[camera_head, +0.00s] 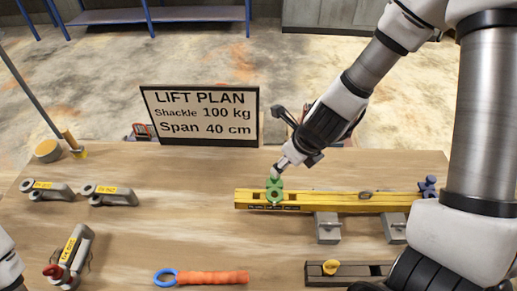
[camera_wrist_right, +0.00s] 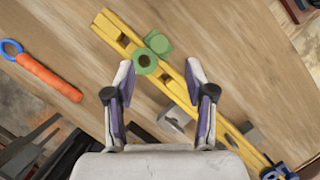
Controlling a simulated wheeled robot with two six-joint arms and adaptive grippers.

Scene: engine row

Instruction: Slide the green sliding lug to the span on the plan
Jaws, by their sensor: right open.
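The green sliding lug (camera_head: 274,188) sits on the yellow beam (camera_head: 330,200), near its left end. In the right wrist view the lug (camera_wrist_right: 158,42) shows a round eye and a block across the beam (camera_wrist_right: 112,32). My right gripper (camera_head: 283,166) is just above the lug, and its tips overlap it in the head view. In the wrist view its fingers (camera_wrist_right: 159,70) are apart, with the lug's eye between and just beyond the tips. The lift plan board (camera_head: 200,114) reads Shackle 100 kg and Span 40 cm. My left gripper is out of view.
Grey blocks (camera_head: 327,229) support the beam, and a blue fitting (camera_head: 428,187) is at its right end. Grey shackles (camera_head: 110,194) with yellow tags lie left. An orange-handled tool (camera_head: 212,278) and a dark bar (camera_head: 345,280) lie in front. The table's middle left is clear.

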